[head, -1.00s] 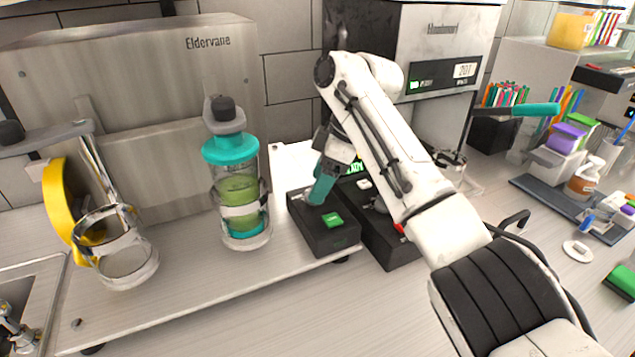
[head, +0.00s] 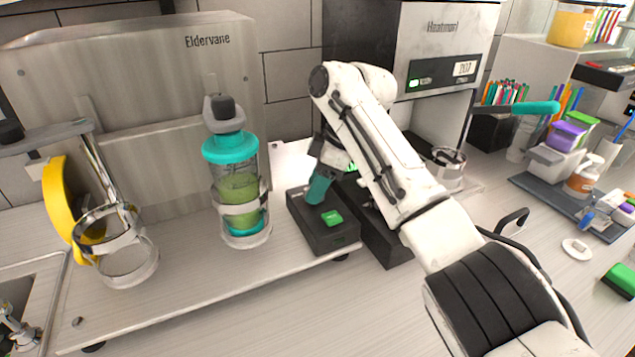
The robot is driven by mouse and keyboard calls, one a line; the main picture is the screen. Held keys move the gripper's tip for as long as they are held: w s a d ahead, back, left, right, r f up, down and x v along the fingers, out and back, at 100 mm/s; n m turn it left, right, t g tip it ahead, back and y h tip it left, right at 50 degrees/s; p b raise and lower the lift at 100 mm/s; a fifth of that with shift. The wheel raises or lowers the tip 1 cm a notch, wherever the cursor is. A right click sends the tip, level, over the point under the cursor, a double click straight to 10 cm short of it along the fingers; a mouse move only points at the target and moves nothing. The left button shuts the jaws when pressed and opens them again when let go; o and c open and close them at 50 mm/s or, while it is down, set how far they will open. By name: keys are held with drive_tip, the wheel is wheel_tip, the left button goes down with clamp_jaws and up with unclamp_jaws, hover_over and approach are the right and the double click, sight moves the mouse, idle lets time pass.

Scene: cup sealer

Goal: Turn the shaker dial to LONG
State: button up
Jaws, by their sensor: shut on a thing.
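The shaker machine (head: 120,110), marked Eldervane, stands at the left. A clear shaker cup with a teal lid (head: 237,180) and green liquid is held upright in its right holder. Its black control box (head: 322,238) sits at the right end of the base and has a green button (head: 332,218). My gripper (head: 318,190) points down at the back left of this box. Its teal fingers are shut on the dial, which they hide. The dial's setting and the LONG mark cannot be read.
The sealer (head: 450,45) stands behind my arm, with a teal-handled lever (head: 535,108). Bottles and boxes crowd the right.

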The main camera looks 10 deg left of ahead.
drive_tip(key=shift+c, duration=0.8)
drive_tip(key=shift+r+m+p, duration=0.15)
drive_tip(key=shift+m+p, duration=0.15)
drive_tip(key=shift+p, duration=0.2)
drive_tip(key=shift+m+t+p, duration=0.4)
drive_tip(key=shift+m+p, duration=0.2)
drive_tip(key=shift+p, duration=0.1)
drive_tip(key=shift+s+m+t+p, duration=0.15)
drive_tip(key=shift+m+t+p, duration=0.65)
drive_tip(key=shift+m+p, duration=1.2)
drive_tip(key=o, duration=1.1)
drive_tip(key=shift+c, duration=0.2)
drive_tip(key=b+v, duration=0.2)
drive_tip(key=v, duration=0.8)
drive_tip(key=shift+r, duration=0.35)
